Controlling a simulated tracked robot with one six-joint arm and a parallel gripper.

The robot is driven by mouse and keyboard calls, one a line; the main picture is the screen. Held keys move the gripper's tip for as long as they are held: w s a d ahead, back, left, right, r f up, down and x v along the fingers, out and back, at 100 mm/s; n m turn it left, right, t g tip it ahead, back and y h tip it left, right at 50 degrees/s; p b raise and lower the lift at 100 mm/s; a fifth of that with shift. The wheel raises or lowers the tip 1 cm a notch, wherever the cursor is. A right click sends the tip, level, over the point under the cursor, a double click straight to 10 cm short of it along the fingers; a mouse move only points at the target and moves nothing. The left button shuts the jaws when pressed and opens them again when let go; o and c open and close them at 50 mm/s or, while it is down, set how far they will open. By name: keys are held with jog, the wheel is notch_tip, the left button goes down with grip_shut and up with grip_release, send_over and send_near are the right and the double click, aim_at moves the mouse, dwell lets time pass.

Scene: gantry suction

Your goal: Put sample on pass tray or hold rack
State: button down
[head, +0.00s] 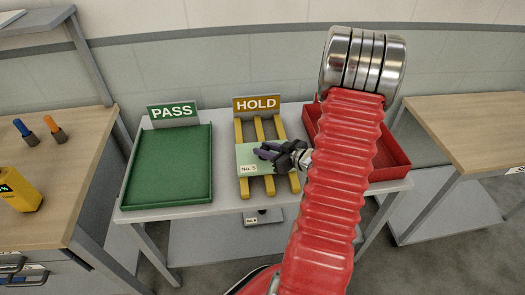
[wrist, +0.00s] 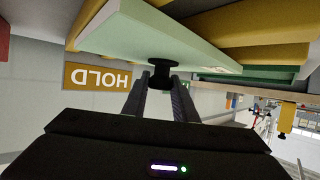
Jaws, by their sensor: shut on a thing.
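The sample is a pale green plate (head: 248,156) with a "No. 5" label, lying over the yellow slats of the hold rack (head: 270,186) in the head view. My gripper (head: 272,152) is at the plate's right part. In the wrist view, its fingers (wrist: 162,84) are shut on a black knob (wrist: 163,70) on the plate (wrist: 140,32). The plate is very close to the yellow slats (wrist: 255,22); I cannot tell whether it rests fully on them. The pass tray (head: 170,168), green and empty, stands to the left.
A red tray (head: 390,158) stands right of the rack, partly hidden by my arm. PASS (head: 172,111) and HOLD (head: 256,103) signs stand behind. Wooden benches flank the table; the left one holds a yellow block (head: 18,190) and two markers.

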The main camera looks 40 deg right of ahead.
jog(key=shift+f, duration=0.1)
jog(key=c, duration=1.4)
grip_release()
jog(key=shift+c, duration=0.2)
jog(key=v, duration=1.2)
